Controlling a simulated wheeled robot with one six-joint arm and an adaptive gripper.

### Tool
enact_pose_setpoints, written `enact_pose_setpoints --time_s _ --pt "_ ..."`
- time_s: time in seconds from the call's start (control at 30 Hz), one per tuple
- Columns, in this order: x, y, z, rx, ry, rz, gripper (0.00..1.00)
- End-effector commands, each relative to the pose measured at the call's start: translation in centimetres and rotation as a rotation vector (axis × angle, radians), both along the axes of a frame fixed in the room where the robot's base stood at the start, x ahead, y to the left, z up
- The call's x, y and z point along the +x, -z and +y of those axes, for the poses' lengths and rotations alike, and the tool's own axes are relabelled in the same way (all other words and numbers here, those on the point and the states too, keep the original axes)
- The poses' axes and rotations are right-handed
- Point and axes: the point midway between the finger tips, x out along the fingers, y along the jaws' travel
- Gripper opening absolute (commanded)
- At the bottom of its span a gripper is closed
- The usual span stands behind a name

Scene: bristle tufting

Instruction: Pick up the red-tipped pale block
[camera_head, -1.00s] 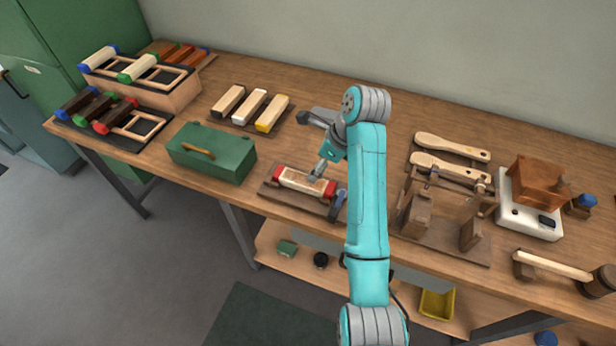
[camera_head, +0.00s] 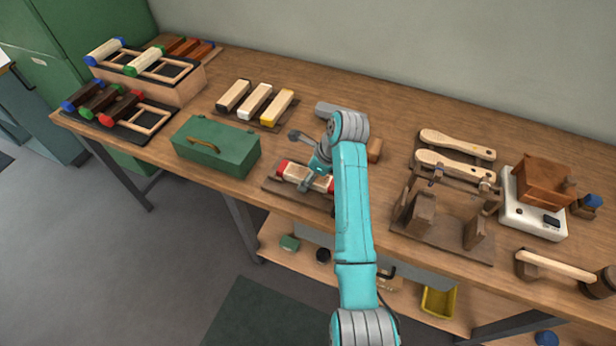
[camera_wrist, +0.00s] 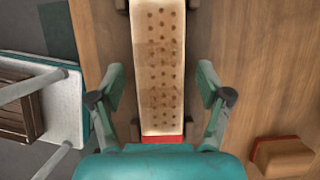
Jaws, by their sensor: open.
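The red-tipped pale block (camera_head: 294,174) lies on a dark wooden holder (camera_head: 270,187) at the front of the bench. In the wrist view the pale block (camera_wrist: 159,60) shows rows of holes and a red end nearest my gripper. My gripper (camera_head: 309,182) is open over the block. In the wrist view its fingers (camera_wrist: 160,98) stand on either side of the block, with gaps, and do not appear to touch it. Height above it is hard to judge.
A green toolbox (camera_head: 225,156) stands left of the holder. Several pale blocks lie on a board (camera_head: 230,115) behind it. A wooden jig (camera_head: 440,232) and a white scale (camera_head: 520,217) stand right of my arm. A small brown block (camera_head: 375,149) is just behind my arm.

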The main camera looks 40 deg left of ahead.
Motion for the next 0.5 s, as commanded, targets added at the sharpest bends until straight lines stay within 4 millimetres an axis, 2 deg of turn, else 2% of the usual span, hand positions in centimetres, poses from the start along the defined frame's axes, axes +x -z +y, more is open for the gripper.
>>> enact_pose_setpoints --time_s 0.1,0.37,0.4,0.5 --pt "0.00 -0.03 0.00 0.000 0.000 0.000 0.75" --pt "0.01 -0.05 0.00 0.000 0.000 0.000 0.10" --pt "0.01 -0.05 0.00 0.000 0.000 0.000 0.06" --pt "0.02 -0.09 0.01 0.000 0.000 -0.001 0.06"
